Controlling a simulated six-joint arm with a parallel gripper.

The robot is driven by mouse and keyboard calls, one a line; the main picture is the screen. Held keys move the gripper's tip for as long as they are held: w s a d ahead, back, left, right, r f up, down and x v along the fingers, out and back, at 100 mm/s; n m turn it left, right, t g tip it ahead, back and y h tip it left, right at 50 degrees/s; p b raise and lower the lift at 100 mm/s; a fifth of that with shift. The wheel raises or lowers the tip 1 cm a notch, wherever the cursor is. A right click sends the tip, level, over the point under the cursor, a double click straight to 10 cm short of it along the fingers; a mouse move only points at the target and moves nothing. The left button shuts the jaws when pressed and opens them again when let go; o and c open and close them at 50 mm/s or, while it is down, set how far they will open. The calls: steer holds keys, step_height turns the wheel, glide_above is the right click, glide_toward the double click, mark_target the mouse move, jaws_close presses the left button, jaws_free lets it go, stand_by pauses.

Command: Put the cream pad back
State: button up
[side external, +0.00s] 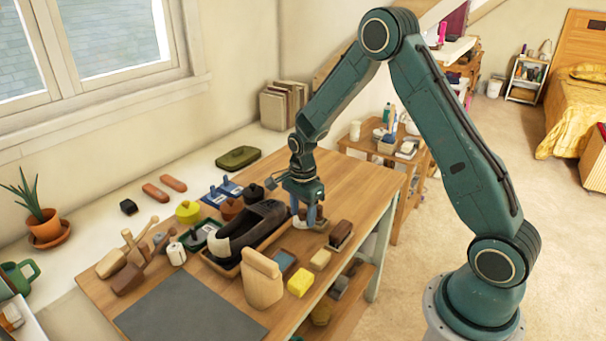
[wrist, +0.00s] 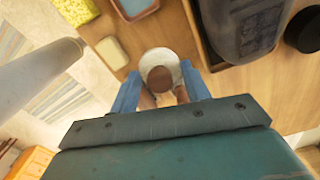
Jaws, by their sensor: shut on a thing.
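A round cream pad (wrist: 158,60) with a brown knob sits between the blue fingers of my gripper (wrist: 160,98) in the wrist view. My gripper is shut on it. In the side view my gripper (side external: 309,214) points down near the far right edge of the wooden table, just right of the black shoe. The pad is low there, close to the tabletop; I cannot tell whether it touches. The fingers partly hide it.
The black shoe (side external: 252,228) lies in a wooden tray. A small cream block (side external: 320,260), a yellow sponge (side external: 300,282), a blue-lined dish (side external: 284,262) and a dark brush (side external: 341,234) are in front of my gripper. Bare tabletop (side external: 345,189) lies behind it.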

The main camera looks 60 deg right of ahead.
steer(key=shift+f, duration=0.15)
glide_above(303, 244)
steer(key=shift+f, duration=3.2)
steer(key=shift+f, duration=0.55)
steer(key=o, duration=1.2)
step_height(303, 244, up, 13)
steer(key=shift+w+f, duration=0.1)
steer(key=shift+r, duration=0.5)
steer(key=shift+r, duration=0.1)
